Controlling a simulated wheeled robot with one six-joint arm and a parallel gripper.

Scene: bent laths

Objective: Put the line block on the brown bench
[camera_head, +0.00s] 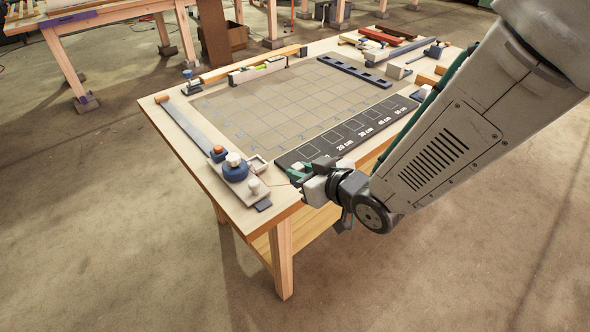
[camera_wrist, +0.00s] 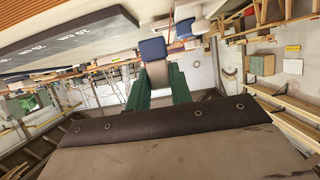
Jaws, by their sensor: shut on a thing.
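My gripper (camera_head: 297,174) is at the near corner of the workbench (camera_head: 234,205), beside the end of the black ruler board (camera_head: 285,162). In the wrist view its green fingers (camera_wrist: 160,88) are shut on a small block, tan between the fingers with a blue end (camera_wrist: 153,48); I take it to be the line block. In the head view the gripper hides most of that block. A thin red line shows beyond it in the wrist view. Another wooden bench (camera_head: 60,50) stands at the far upper left; I cannot tell which bench the task calls brown.
A blue-and-white spool (camera_head: 235,172) and a white knob (camera_head: 254,187) stand near the gripper. A long grey lath (camera_head: 190,128) lies along the left edge. Wooden pieces and a dark blue slotted bar (camera_head: 355,71) lie toward the back. The gridded middle (camera_head: 290,100) is clear.

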